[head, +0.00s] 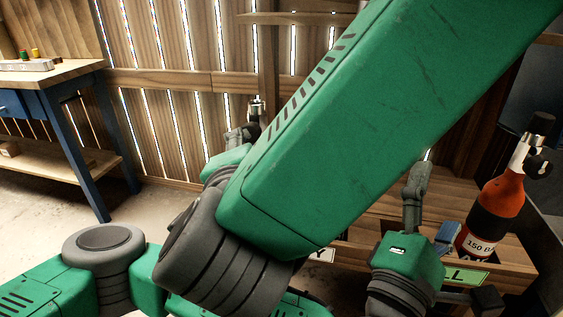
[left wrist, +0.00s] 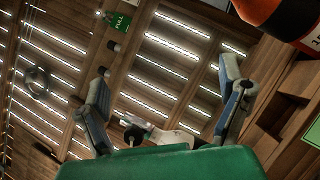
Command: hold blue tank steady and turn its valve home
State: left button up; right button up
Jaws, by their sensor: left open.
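No blue tank body shows in either view; my large green arm link covers the middle of the head view. My left gripper (head: 432,205) is low at the right, beside the red tank. In the left wrist view its fingers (left wrist: 165,75) are spread apart. A pale neck with a dark valve part (left wrist: 135,132) shows between and beyond them, its lower part hidden by my green palm; I cannot tell whose tank it is. Behind the big link, a metal valve top (head: 256,106) shows beside a grey finger of what looks like my right gripper (head: 236,138), mostly hidden.
A red tank (head: 503,196) with a black band and 150 BAR label stands in the wooden rack (head: 520,262) at the right. A green sign (head: 466,277) is on the rack front. A workbench (head: 66,72) stands at the left. Floor between is clear.

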pick_arm(q)
jog(key=w+a+r+n+t+y, duration=0.3)
jog(key=w+a+r+n+y, duration=0.2)
jog(key=w+a+n+y, duration=0.35)
jog(key=w+a+r+n+t+y, duration=0.3)
jog(key=w+a+r+n+y, duration=0.1)
jog(key=w+a+n+y, duration=0.4)
jog(key=a+f+n+g+y, duration=0.3)
jog(key=f+n+g+y, duration=0.6)
jog(key=f, duration=1)
jog(key=w+a+n+t+h, duration=0.1)
jog(key=w+a, duration=0.3)
jog(key=w, duration=0.2)
jog(key=shift+w+f+t, duration=0.15)
jog(key=shift+w+t, duration=0.25)
pick_arm(e)
jog(key=shift+a, duration=0.3)
pick_arm(q)
jog(key=shift+d, duration=0.1)
pick_arm(e)
jog(key=shift+d, duration=0.1)
